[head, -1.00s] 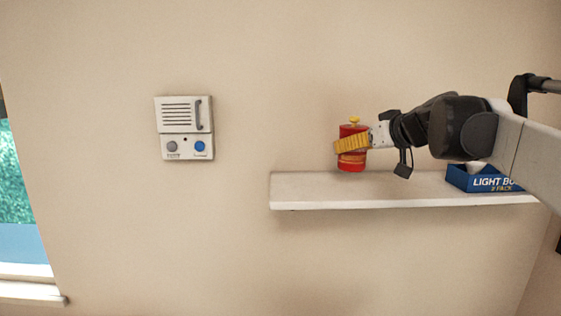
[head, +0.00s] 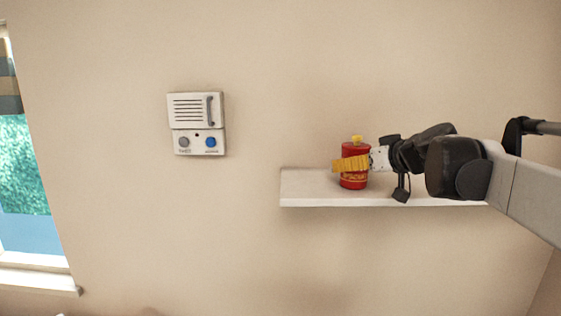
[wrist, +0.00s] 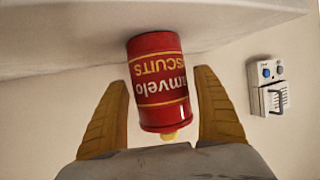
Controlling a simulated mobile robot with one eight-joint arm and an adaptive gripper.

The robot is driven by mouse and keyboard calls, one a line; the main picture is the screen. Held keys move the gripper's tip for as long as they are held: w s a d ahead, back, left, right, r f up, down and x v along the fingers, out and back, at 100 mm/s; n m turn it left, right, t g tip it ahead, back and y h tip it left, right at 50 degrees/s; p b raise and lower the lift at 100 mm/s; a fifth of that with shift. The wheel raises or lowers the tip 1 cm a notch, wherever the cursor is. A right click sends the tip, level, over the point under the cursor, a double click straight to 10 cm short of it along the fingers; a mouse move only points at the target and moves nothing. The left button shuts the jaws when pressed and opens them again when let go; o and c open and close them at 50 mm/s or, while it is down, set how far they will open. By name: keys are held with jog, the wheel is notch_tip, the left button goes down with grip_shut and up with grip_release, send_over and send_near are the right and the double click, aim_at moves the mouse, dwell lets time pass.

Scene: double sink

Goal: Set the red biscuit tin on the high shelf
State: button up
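The red biscuit tin (head: 353,180) with a yellow knob on its lid stands upright on the white high shelf (head: 305,187), left of the shelf's middle. In the wrist view the tin (wrist: 160,85) appears upside down, its base against the shelf (wrist: 60,45). My gripper (head: 350,164) reaches in from the right, its yellow fingers around the tin's upper body. In the wrist view the fingers of my gripper (wrist: 160,85) are on either side of the tin, with a narrow gap showing at each side. The far side of the tin is hidden.
A white wall intercom (head: 196,124) hangs left of the shelf; it also shows in the wrist view (wrist: 268,80). A window (head: 28,185) is at the far left. The shelf's left end is bare. My arm covers its right end.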

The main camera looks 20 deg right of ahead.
jog(key=shift+r, duration=0.1)
jog(key=shift+s+r, duration=0.15)
jog(key=b+v, duration=0.1)
jog(key=v, duration=1)
jog(key=s+a+f+g, duration=0.2)
jog(key=s+a+f, duration=0.2)
jog(key=a+f, duration=0.45)
jog(key=s+a+f+g, duration=0.2)
jog(key=s+a+f, duration=0.1)
jog(key=a+f, duration=0.5)
jog(key=s+a+f+g, duration=0.1)
jog(key=s+f, duration=0.4)
jog(key=f, duration=0.2)
jog(key=s+a+f+m+g+h, duration=0.1)
jog(key=s+f, duration=0.3)
jog(key=f, duration=0.3)
jog(key=shift+s+a+f+g, duration=0.3)
jog(key=shift+s+a+f, duration=0.1)
notch_tip(320, 180, down, 34)
jog(key=b, duration=3.4)
